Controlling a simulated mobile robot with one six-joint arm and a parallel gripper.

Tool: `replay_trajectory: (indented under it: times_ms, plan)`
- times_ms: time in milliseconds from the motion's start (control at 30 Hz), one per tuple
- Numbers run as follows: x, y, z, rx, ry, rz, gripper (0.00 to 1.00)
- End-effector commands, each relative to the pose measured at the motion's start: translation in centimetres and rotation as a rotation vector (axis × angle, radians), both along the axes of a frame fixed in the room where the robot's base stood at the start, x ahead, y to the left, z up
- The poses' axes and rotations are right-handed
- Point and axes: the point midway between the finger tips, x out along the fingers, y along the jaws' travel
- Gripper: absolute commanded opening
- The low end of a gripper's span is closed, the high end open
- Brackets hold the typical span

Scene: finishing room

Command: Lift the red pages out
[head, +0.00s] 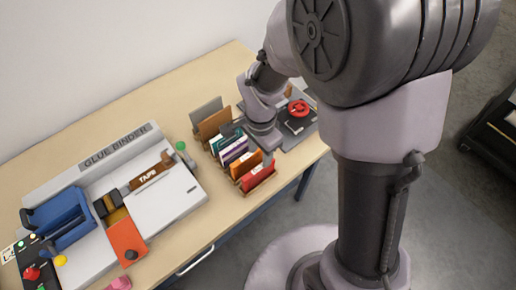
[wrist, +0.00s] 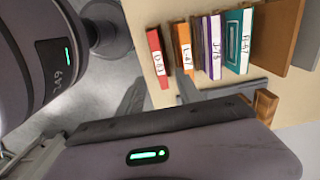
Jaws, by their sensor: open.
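The red pages (head: 258,178) stand upright at the near end of a row of coloured booklets in a wooden rack on the table. In the wrist view the red pages (wrist: 155,48) are the leftmost of the row and carry a white label. My gripper (wrist: 160,86) is open, with its grey fingers spread just below the red pages in that picture. In the head view my wrist is over the far side of the row, and the fingertips are hard to make out.
Orange (wrist: 182,42), purple (wrist: 211,40) and teal (wrist: 238,40) booklets stand beside the red pages, with brown and grey boards beyond. A glue binder (head: 175,210) fills the table's left. A dark device with a red wheel (head: 298,108) sits behind right. The table's front edge is close.

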Motion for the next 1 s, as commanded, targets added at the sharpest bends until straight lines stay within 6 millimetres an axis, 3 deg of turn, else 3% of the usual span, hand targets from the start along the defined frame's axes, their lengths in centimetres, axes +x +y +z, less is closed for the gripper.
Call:
replay_trajectory:
  times_ms: [33,100,267,433,533,733,767,967,1000]
  plan:
    - [-0.1,0.0,-1.7,-0.001,0.003,0.001,0.42]
    - [-0.1,0.0,-3.1,0.000,0.002,0.000,0.42]
    - [-0.1,0.1,-4.9,0.000,0.001,0.001,0.42]
    - [-0.5,0.6,-8.4,0.000,0.002,0.002,0.42]
    - [-0.4,0.6,-9.4,0.000,0.001,0.001,0.42]
    - [-0.4,0.6,-9.3,0.001,-0.001,0.000,0.42]
    - [-0.4,0.6,-9.3,0.001,-0.001,0.001,0.40]
    - [-0.4,0.6,-9.3,0.001,-0.001,0.001,0.01]
    - [-0.4,0.6,-9.3,0.001,-0.001,0.001,0.00]
